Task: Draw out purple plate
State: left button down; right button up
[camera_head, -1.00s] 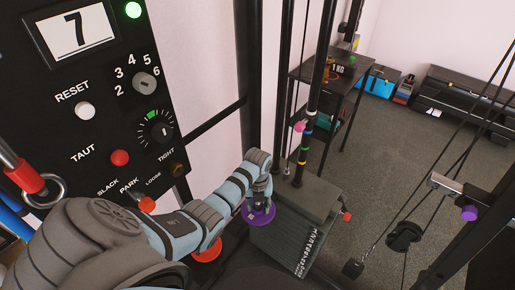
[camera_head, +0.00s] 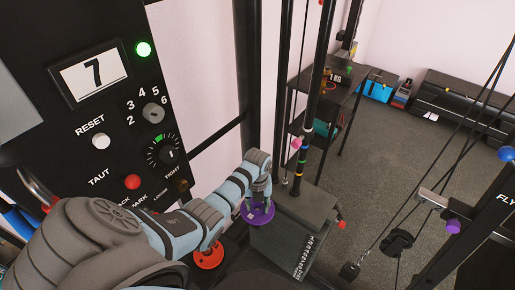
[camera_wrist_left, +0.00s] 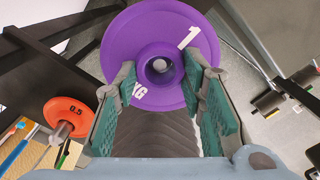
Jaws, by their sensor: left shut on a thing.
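The purple plate (camera_head: 262,216) is a round disc with a raised hub and white "1 KG" lettering. It fills the upper middle of the left wrist view (camera_wrist_left: 125,45). My left gripper (camera_head: 257,200) is shut on the purple plate, with its green pads (camera_wrist_left: 160,85) on either side of the hub. A grey round end shows in the hub's centre hole. In the head view the plate is beside the dark weight stack (camera_head: 290,245); I cannot tell whether it touches it. My right gripper is not in view.
An orange-red 0.5 plate (camera_head: 209,255) is left of the purple plate and also shows in the left wrist view (camera_wrist_left: 68,117). A black control panel (camera_head: 120,120) reading 7 stands at left. Black posts (camera_head: 310,110) rise behind the stack. Open floor (camera_head: 390,160) lies to the right.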

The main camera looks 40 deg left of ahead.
pick_arm(q)
jog(key=shift+w+r+p, duration=0.1)
jog(key=shift+r+p, duration=1.45)
jog(key=shift+r, duration=0.15)
